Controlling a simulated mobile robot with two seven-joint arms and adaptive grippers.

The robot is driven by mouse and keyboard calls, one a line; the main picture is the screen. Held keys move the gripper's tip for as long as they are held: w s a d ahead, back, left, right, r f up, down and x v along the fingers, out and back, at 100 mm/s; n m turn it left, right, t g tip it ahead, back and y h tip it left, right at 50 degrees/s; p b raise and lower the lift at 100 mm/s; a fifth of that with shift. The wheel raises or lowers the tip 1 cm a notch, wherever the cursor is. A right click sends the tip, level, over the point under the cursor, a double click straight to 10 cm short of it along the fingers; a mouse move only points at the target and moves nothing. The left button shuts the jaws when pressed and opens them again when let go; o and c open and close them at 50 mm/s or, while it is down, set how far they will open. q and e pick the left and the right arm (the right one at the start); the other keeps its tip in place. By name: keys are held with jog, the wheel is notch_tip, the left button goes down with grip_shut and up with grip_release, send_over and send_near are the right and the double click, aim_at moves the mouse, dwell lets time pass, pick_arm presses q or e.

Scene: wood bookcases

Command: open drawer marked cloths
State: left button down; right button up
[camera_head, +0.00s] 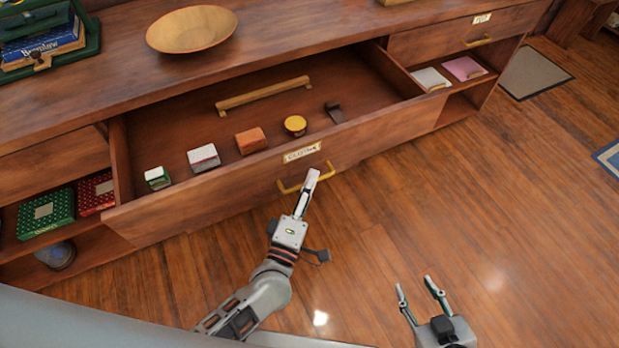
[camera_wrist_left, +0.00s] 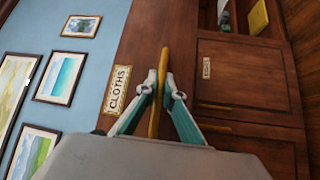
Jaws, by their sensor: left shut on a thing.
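The drawer marked cloths (camera_head: 235,190) stands pulled out from the wooden cabinet in the head view. Its label (camera_head: 302,152) is on the front, and the word CLOTHS reads clearly on the label in the left wrist view (camera_wrist_left: 116,90). A brass handle (camera_head: 290,188) sits below the label. My left gripper (camera_head: 312,176) is shut on this handle, which also shows between the fingers in the left wrist view (camera_wrist_left: 163,75). My right gripper (camera_head: 418,289) is open and empty above the floor at the lower right.
Inside the drawer lie several small boxes, a round yellow tin (camera_head: 295,124), a dark item and a wooden bar (camera_head: 262,95). A wooden bowl (camera_head: 191,29) stands on the cabinet top. Another drawer (camera_head: 455,37) is shut at right. The floor in front is clear.

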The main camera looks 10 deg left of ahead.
pick_arm(q)
jog(key=c, duration=2.2)
grip_release()
jog(key=shift+o, duration=0.2)
jog(key=v, duration=0.7)
jog(key=shift+s, duration=0.25)
